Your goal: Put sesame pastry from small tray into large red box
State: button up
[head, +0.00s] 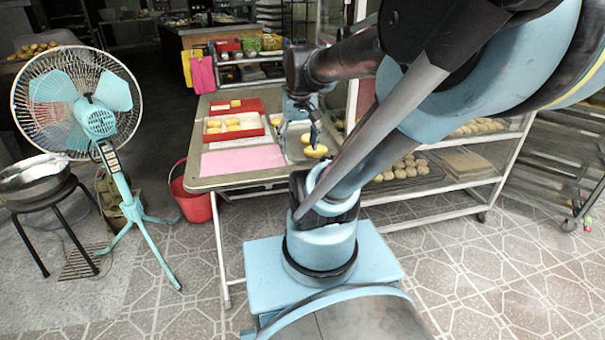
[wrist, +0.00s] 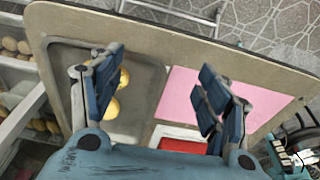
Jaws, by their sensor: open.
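The small grey metal tray (head: 292,150) lies at the right side of the table, and it also shows in the wrist view (wrist: 142,98). Sesame pastries are in it: one (head: 316,151) at the near end and another partly behind my gripper. In the wrist view two yellow pastries (wrist: 124,77) (wrist: 111,108) show beside my left finger, partly hidden. The large red box (head: 262,131) stands left of the tray with several pastries inside; its edge shows in the wrist view (wrist: 183,146). My gripper (head: 298,130) is open and empty above the tray, fingers wide apart (wrist: 160,88).
A pink mat (head: 243,160) covers the near part of the table. A smaller red box (head: 222,106) stands behind the large one. A rack with trays of buns (head: 465,165) stands at the right. A fan (head: 98,120) and a red bucket (head: 192,200) stand at the left.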

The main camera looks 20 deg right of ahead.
jog(key=shift+o, duration=0.5)
jog(key=s+f, duration=0.6)
jog(key=shift+s+f, duration=0.3)
jog(key=shift+s, duration=0.05)
notch_tip(320, 180, up, 16)
jog(key=m, duration=0.6)
send_over(277, 119)
jog(key=s, duration=0.2)
jog(key=shift+g+h, duration=0.3)
jog(key=f, duration=0.5)
jog(key=w+f, duration=0.1)
jog(key=f, duration=0.5)
jog(key=w+f, duration=0.1)
jog(key=f, duration=0.4)
jog(key=shift+f, duration=0.15)
jog(key=c, duration=1.2)
